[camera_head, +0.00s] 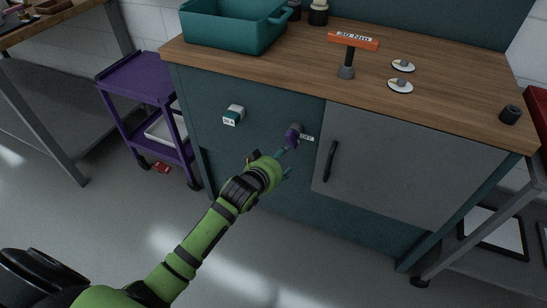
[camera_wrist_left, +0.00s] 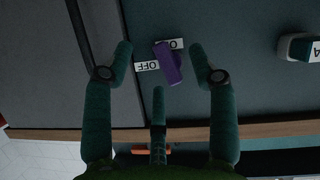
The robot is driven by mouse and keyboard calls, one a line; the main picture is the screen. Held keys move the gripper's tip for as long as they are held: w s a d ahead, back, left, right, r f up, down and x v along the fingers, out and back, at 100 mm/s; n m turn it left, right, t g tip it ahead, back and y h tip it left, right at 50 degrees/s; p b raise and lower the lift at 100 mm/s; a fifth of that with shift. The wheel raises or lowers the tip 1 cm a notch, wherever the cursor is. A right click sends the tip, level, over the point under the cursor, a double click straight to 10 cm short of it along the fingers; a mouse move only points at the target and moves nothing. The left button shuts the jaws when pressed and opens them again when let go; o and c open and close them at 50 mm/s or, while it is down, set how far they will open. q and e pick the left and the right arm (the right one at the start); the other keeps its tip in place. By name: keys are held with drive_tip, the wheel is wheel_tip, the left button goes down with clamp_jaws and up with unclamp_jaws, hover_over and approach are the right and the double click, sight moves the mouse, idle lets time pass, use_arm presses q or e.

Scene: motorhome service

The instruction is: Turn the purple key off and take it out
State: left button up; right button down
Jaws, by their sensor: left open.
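The purple key (camera_head: 292,136) sits in a switch on the teal cabinet front, left of the grey door. In the left wrist view the key (camera_wrist_left: 167,64) lies lengthwise, slightly tilted, between an OFF label (camera_wrist_left: 147,66) and a second label (camera_wrist_left: 176,44) that it partly covers. My left gripper (camera_head: 285,161) is in front of the switch, just below the key in the head view. Its fingers (camera_wrist_left: 160,50) are spread to either side of the key, with visible gaps and nothing held. My right gripper is not in view.
The grey door (camera_head: 405,165) has a black handle (camera_head: 330,161). A purple cart (camera_head: 150,75) stands left.

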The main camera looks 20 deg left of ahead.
sight(292, 143)
use_arm(q)
drive_tip(key=shift+t, duration=0.3)
drive_tip(key=w, duration=0.2)
drive_tip(key=w+b, duration=0.1)
drive_tip(key=w, duration=0.1)
drive_tip(key=w+d, duration=0.1)
drive_tip(key=w, duration=0.1)
drive_tip(key=shift+r, duration=0.35)
drive_tip(key=shift+w+f, duration=0.2)
drive_tip(key=shift+w, duration=0.35)
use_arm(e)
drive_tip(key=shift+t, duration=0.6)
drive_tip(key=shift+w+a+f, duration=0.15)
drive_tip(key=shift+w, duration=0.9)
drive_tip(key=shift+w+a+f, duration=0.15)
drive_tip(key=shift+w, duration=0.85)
